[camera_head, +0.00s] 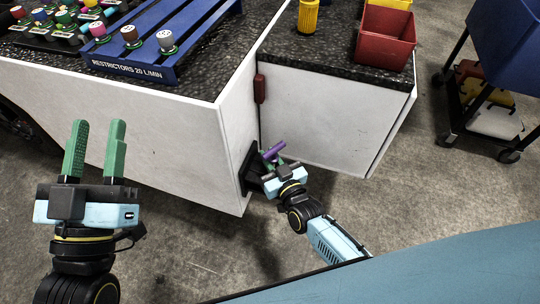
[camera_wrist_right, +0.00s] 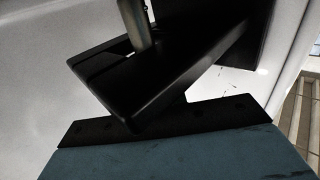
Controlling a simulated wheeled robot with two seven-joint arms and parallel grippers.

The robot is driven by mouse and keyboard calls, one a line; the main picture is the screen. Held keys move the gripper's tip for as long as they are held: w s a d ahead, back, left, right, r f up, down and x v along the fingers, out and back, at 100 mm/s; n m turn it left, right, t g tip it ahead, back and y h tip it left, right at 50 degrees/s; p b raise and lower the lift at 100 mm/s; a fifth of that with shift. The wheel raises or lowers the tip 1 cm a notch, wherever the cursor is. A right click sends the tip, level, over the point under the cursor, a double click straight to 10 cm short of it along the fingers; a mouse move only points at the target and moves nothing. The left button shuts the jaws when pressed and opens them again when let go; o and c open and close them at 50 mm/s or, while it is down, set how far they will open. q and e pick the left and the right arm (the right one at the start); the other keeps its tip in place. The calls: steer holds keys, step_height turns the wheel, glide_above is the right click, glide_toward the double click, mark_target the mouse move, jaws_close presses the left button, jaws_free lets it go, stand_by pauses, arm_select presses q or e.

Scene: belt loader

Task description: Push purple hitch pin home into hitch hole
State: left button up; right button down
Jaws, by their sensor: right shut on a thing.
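The purple hitch pin (camera_head: 273,150) shows as a tilted purple bar at the black hitch (camera_head: 249,172) on the white counter's corner. My right gripper (camera_head: 271,159) is shut on the pin, its green fingers partly hidden there. In the right wrist view, a grey metal shaft (camera_wrist_right: 134,25) stands at a gap in the black hitch (camera_wrist_right: 150,85). The hole itself is hidden, so I cannot tell how deep the shaft sits. My left gripper (camera_head: 97,128) is open and empty, its green fingers upright and apart, away from the hitch.
The white counter (camera_head: 170,130) holds a blue rack (camera_head: 150,60) of restrictors. A second counter (camera_head: 325,125) stands to its right, with a red bin (camera_head: 386,38) and a yellow container (camera_head: 308,15). A cart with a blue bin (camera_head: 505,45) stands far right. Bare floor lies in front.

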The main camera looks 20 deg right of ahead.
steer(key=c, duration=1.3)
jaws_free()
steer(key=shift+c, duration=0.2)
steer(key=s+d+p, duration=0.2)
steer(key=s+p, duration=0.2)
steer(key=s, duration=0.9)
steer(key=shift+d, duration=0.35)
steer(key=shift+s, duration=0.1)
